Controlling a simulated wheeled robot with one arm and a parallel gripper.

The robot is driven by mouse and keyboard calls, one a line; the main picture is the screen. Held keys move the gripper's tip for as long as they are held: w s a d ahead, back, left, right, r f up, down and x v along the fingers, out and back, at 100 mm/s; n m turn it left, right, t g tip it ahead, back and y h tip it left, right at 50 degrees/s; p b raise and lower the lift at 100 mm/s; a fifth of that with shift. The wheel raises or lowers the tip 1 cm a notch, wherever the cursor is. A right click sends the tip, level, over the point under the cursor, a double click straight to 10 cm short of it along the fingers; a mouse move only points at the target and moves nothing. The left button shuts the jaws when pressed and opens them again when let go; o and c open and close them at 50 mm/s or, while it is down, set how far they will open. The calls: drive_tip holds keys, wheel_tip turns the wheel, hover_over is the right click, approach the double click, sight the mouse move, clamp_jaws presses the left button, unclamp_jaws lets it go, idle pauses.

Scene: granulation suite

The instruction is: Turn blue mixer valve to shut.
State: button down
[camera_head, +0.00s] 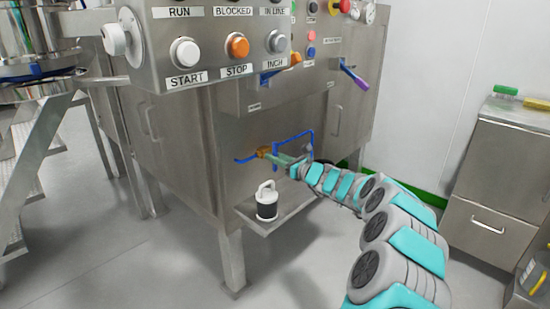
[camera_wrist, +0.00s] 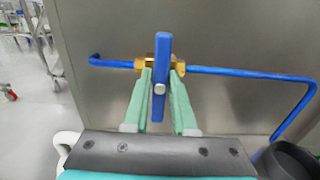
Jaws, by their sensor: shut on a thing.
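The blue valve handle (camera_wrist: 162,60) stands upright in the wrist view, across the run of the blue pipe (camera_wrist: 235,73). Its brass valve body (camera_wrist: 142,63) sits behind it on that pipe. The brass body also shows in the head view (camera_head: 263,152), low on the front of the steel cabinet. My gripper (camera_wrist: 161,85) has its two green fingers either side of the handle and is shut on it. In the head view my gripper (camera_head: 283,161) reaches the valve from the right and hides most of the handle.
A white-and-black canister (camera_head: 267,203) stands on a small steel shelf (camera_head: 292,207) just below the valve. Above are a purple-and-blue lever (camera_head: 354,76) and a button panel (camera_head: 222,30). A steel drawer cabinet (camera_head: 495,185) stands at right. Open floor lies in front.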

drive_tip(key=shift+f, duration=0.1)
drive_tip(key=c, duration=0.7)
unclamp_jaws()
drive_tip(key=b+v, duration=0.1)
drive_tip(key=v, duration=0.6)
drive_tip(key=shift+s+d, duration=0.25)
drive_tip(key=shift+d, duration=0.1)
drive_tip(key=shift+a, duration=0.1)
